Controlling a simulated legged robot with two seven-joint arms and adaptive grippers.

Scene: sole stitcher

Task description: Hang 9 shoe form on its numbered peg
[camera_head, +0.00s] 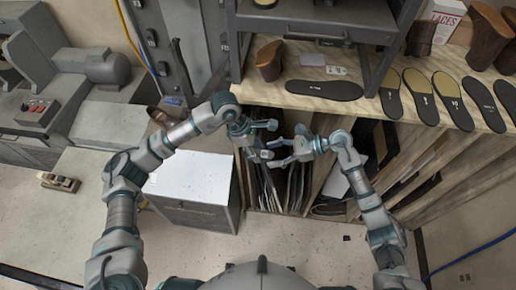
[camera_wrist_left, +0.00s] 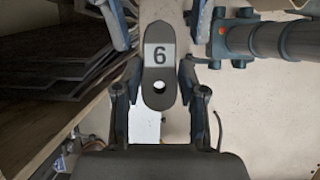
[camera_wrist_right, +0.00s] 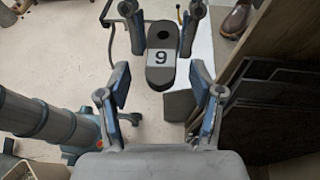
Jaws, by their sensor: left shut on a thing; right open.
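A dark grey shoe form (camera_wrist_left: 159,60) with a round hole at one end and a white number label is held in the air between my two grippers. Its label reads 6 in the left wrist view and 9 in the right wrist view, where the form (camera_wrist_right: 160,78) appears the other way round. My left gripper (camera_head: 268,141) is shut on the form's holed end. My right gripper (camera_head: 287,146) is open, its fingers (camera_wrist_right: 162,88) apart on either side of the form's far end. Grey panels with small dark tags (camera_head: 151,38) stand at the upper left; their numbers are unreadable.
A wooden shelf (camera_head: 290,96) in front carries several soles and brown shoes. Slots below hold dark sheets (camera_head: 285,185). A white-topped cabinet (camera_head: 190,180) stands below my left arm. A grey machine (camera_head: 85,75) is at the far left. Floor is clear around my base.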

